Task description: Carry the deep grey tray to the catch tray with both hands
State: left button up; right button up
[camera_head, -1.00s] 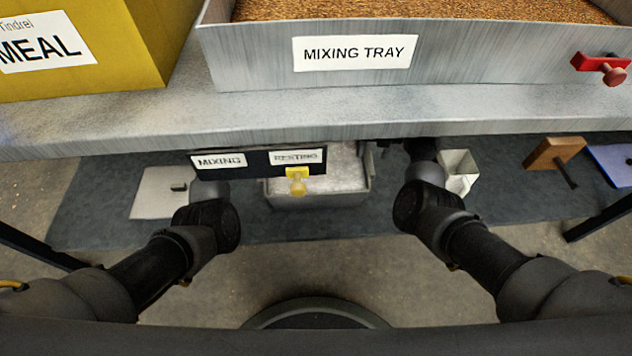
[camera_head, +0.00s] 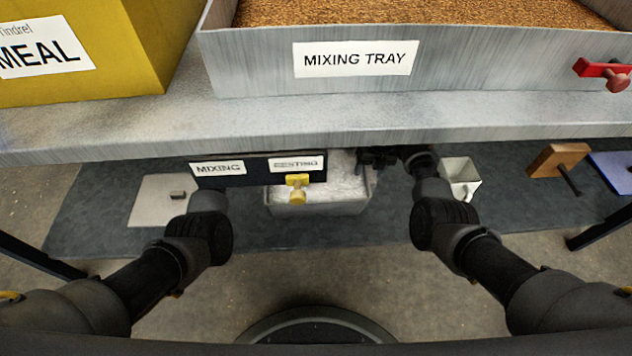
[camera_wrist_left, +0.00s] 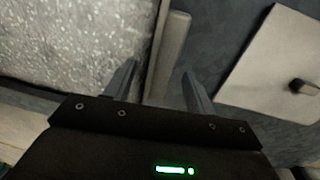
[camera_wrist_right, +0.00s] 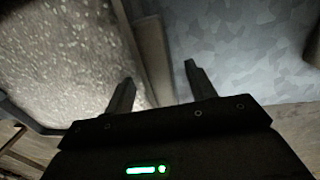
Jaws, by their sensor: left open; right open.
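The deep grey tray (camera_head: 330,208) stands low under the counter in the head view, with pale speckled contents; the sign panel hides part of it. My right gripper (camera_head: 378,157) is at its right side, partly under the counter edge. In the right wrist view the open fingers (camera_wrist_right: 160,88) stand either side of a bar (camera_wrist_right: 155,50) along the tray wall. In the left wrist view my left gripper (camera_wrist_left: 158,82) is open, its fingers either side of a similar bar (camera_wrist_left: 170,50). The panel hides the left gripper in the head view. I cannot identify the catch tray.
The counter (camera_head: 300,125) overhangs the tray, bearing the mixing tray (camera_head: 450,75) of brown grain and a yellow meal box (camera_head: 145,50). A white container (camera_head: 460,177) and pale plate (camera_head: 150,205) lie below.

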pick_arm(q)
jog(key=shift+d+f, duration=0.2)
jog(key=shift+f, duration=1.55)
pick_arm(e)
jog(key=shift+a+f, duration=0.15)
jog(key=shift+f, duration=1.65)
pick_arm(q)
grip_shut()
pick_arm(e)
grip_shut()
pick_arm(q)
jog(key=shift+w+d+r, duration=0.1)
jog(key=shift+w+r, duration=0.05)
jog(key=shift+r, duration=0.15)
pick_arm(e)
jog(key=shift+w+r, duration=0.15)
jog(key=shift+r, duration=0.15)
